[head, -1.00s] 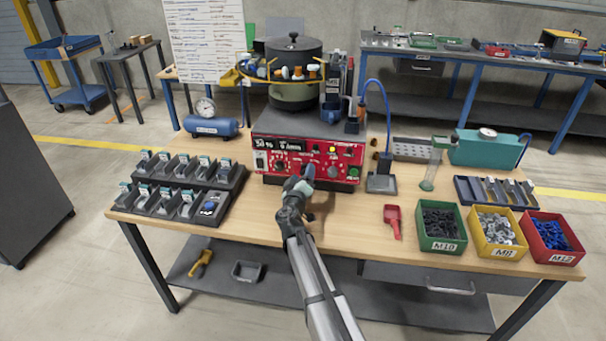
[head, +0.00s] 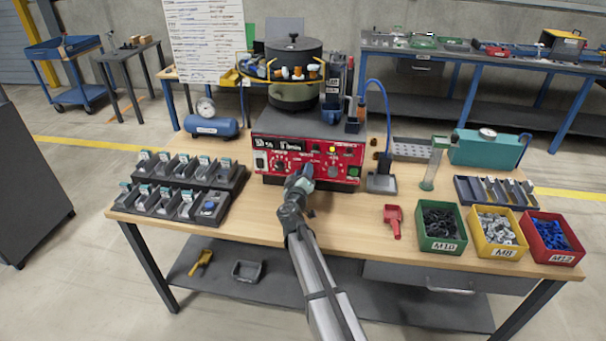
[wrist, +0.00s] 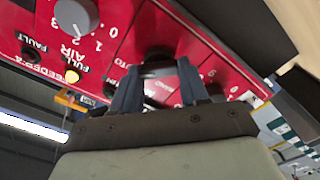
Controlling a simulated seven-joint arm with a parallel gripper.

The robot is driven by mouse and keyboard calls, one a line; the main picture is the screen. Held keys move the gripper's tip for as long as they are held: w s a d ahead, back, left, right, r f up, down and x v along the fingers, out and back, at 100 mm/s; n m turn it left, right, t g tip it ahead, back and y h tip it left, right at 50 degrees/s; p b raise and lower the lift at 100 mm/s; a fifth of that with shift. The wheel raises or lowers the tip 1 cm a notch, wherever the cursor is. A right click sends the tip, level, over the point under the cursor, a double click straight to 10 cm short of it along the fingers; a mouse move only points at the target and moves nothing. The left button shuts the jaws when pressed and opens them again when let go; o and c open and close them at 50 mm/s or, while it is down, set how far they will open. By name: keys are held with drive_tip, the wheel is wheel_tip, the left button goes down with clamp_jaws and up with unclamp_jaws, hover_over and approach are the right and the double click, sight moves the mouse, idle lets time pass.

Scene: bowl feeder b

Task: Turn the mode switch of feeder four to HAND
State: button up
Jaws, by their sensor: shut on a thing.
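The red control panel (head: 268,148) of the feeder is under the bowl in the head view. It also fills much of the wrist view (wrist: 208,62), tilted, with the label FEEDER 4. My gripper (head: 305,173) is at the panel's lower middle in the head view and hides part of it. In the wrist view, my gripper (wrist: 160,75) has its two blue fingers on either side of a black switch knob (wrist: 157,54) and is shut on it. The fingers and the tilt hide most of the switch's lettering, so I cannot read its position.
A pale grey AIR knob (wrist: 76,15) and a lit FULL lamp (wrist: 72,76) are beside the switch. The feeder bowl (head: 294,92) is above the panel. A red scoop (head: 393,220) and part bins, such as the green bin (head: 441,244), are at right. Bare tabletop lies before the panel.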

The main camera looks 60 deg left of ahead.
idle(0.3)
drive_tip(key=shift+f+n, duration=0.2)
drive_tip(key=shift+n, duration=4.25)
drive_tip(key=shift+f+n, duration=0.2)
drive_tip(key=shift+n, duration=4.25)
drive_tip(key=o, duration=1)
drive_tip(key=shift+o, duration=0.2)
drive_tip(key=v, duration=1.4)
drive_tip(key=shift+w, duration=0.1)
